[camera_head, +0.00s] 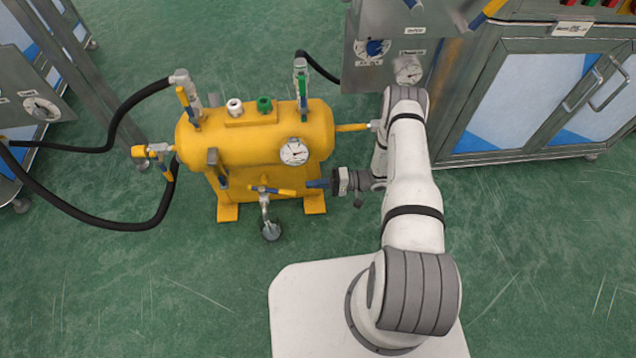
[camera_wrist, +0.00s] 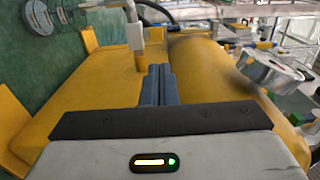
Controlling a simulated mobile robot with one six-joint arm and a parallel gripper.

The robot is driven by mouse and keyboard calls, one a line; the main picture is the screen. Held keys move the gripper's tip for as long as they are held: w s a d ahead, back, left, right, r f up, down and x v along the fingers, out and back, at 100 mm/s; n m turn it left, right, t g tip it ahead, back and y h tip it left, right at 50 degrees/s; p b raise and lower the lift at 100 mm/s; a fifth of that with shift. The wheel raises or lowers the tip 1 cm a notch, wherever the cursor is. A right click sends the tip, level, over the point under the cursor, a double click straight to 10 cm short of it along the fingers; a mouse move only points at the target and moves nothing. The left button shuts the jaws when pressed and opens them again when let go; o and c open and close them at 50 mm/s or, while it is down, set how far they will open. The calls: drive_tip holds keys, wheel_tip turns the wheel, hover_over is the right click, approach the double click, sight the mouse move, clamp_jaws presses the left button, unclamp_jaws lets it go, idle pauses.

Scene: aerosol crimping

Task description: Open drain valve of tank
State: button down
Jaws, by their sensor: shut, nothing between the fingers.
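The yellow tank (camera_head: 262,140) stands on the green floor. Its drain valve (camera_head: 265,196) is low on the front, with a lever in yellow and blue (camera_head: 284,192) lying roughly level across it. A pipe runs down from it to a round floor piece (camera_head: 271,231). My gripper (camera_head: 312,184) is just right of the lever's end, in front of the tank. In the wrist view its blue fingers (camera_wrist: 158,84) are shut with nothing between them.
The pressure gauge (camera_head: 294,151) is on the tank's front, above my gripper. Several valves and caps top the tank. Black hoses (camera_head: 110,225) run on the left. Steel cabinets (camera_head: 530,90) stand right. Open floor lies in front of the tank.

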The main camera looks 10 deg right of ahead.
sight(277, 193)
drive_tip(key=a+b, duration=0.1)
drive_tip(key=a, duration=0.5)
drive_tip(key=shift+w, duration=0.1)
drive_tip(key=shift+t, duration=0.3)
